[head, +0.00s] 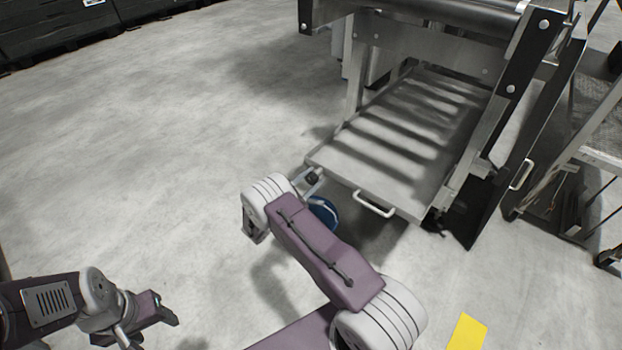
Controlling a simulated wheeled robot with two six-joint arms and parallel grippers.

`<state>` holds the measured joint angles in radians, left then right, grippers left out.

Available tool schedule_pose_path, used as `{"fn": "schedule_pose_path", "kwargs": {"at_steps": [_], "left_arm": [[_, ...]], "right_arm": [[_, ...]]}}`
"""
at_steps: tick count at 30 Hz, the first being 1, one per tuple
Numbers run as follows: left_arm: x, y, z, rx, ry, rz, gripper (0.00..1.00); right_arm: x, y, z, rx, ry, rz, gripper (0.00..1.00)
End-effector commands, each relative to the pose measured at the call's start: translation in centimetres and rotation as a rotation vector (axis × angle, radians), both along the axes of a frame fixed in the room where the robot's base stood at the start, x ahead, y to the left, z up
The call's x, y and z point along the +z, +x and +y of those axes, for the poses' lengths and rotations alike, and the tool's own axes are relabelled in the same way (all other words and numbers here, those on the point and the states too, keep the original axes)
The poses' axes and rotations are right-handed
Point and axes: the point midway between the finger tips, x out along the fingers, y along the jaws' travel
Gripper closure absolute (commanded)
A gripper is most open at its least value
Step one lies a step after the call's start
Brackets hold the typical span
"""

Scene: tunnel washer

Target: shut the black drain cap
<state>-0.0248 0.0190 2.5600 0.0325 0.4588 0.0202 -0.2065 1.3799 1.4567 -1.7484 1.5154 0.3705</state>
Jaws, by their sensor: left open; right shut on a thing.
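A metal drip tray (395,140) slopes out from under the machine. A small dark piece at its near left corner looks like the black drain cap (312,177). My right gripper (309,182) is at that corner and is shut on this piece. My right wrist and forearm hide part of the gripper, and the cap is too small to tell how far it is turned or seated. My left gripper (155,328) is open and empty, low at the left over the floor, well apart from the tray.
A blue round container (324,212) stands on the floor below the tray corner, partly behind my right arm. A white handle (374,205) sticks out of the tray's front edge. A yellow patch (467,332) lies on the floor. The floor at left is clear.

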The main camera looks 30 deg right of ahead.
Motion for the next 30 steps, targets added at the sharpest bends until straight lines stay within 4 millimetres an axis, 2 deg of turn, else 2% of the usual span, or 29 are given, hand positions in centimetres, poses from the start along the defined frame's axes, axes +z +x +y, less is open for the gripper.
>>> {"fn": "schedule_pose_path", "kwargs": {"at_steps": [15, 16, 18, 27, 30], "left_arm": [[0.0, 0.0, 0.0, 0.0, 0.0, 0.0, 0.41], [0.0, 0.0, 0.0, 0.0, 0.0, 0.0, 0.41], [0.0, 0.0, 0.0, 0.0, 0.0, 0.0, 0.41], [0.1, 0.0, 0.0, 0.0, 0.0, 0.0, 0.41], [0.9, 0.0, 0.0, 0.0, 0.0, 0.0, 0.41]], "right_arm": [[-0.1, 0.0, 0.0, 0.0, 0.009, -0.017, 1.0], [-0.1, 0.0, 0.0, 0.0, 0.009, -0.017, 0.6], [-0.1, 0.0, 0.0, 0.0, 0.008, -0.016, 0.41], [0.0, 0.0, 0.1, 0.001, 0.008, -0.016, 0.41], [0.3, -0.3, 1.1, 0.004, 0.007, -0.016, 0.41]]}}
